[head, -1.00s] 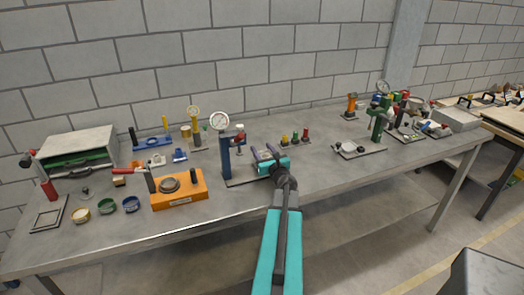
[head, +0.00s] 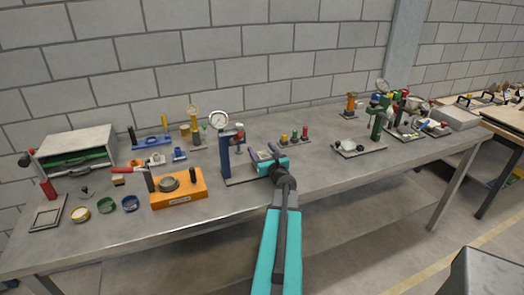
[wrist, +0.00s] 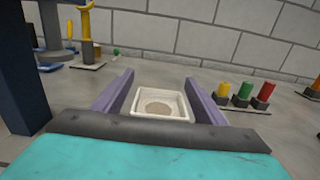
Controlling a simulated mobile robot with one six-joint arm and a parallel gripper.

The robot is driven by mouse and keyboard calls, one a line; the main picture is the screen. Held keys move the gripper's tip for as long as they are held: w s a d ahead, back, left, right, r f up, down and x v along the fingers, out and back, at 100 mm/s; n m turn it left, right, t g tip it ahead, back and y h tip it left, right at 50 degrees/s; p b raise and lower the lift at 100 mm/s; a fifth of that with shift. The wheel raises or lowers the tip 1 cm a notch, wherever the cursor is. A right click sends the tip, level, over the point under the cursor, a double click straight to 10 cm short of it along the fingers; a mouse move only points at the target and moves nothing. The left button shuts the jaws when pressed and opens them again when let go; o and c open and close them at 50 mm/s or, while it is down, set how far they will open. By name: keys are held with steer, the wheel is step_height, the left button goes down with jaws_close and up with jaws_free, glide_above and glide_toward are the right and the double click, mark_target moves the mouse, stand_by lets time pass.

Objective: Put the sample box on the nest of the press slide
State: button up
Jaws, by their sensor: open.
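The sample box, a small white open tray (wrist: 160,103) with sand-coloured contents, lies between my gripper's two purple fingers in the wrist view. My gripper (head: 263,155) is open, with one finger on each side of the box. I cannot tell whether the fingers touch it. The box sits level, but what lies beneath it is hidden. In the head view I cannot make the box out clearly. A blue press (head: 226,155) with a round gauge stands just left of my gripper. Its dark column (wrist: 22,80) fills the left edge of the wrist view. I cannot make out the nest.
Three small pieces, yellow (wrist: 224,92), green and red, stand behind and right of my gripper. An orange block (head: 180,189) with a lever is to the left. A green press (head: 378,122) stands further right. Bare bench top (head: 330,170) lies to the right of my gripper.

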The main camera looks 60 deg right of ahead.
steer(key=shift+r, duration=0.2)
steer(key=shift+s+a+f, duration=0.1)
steer(key=shift+s+a, duration=0.1)
steer(key=shift+s, duration=0.05)
steer(key=shift+b+v, duration=1.15)
steer(key=shift+v, duration=3.1)
steer(key=shift+s+a+p, duration=0.1)
steer(key=shift+p, duration=0.35)
steer(key=shift+p+v, duration=1.25)
steer(key=shift+p, duration=0.35)
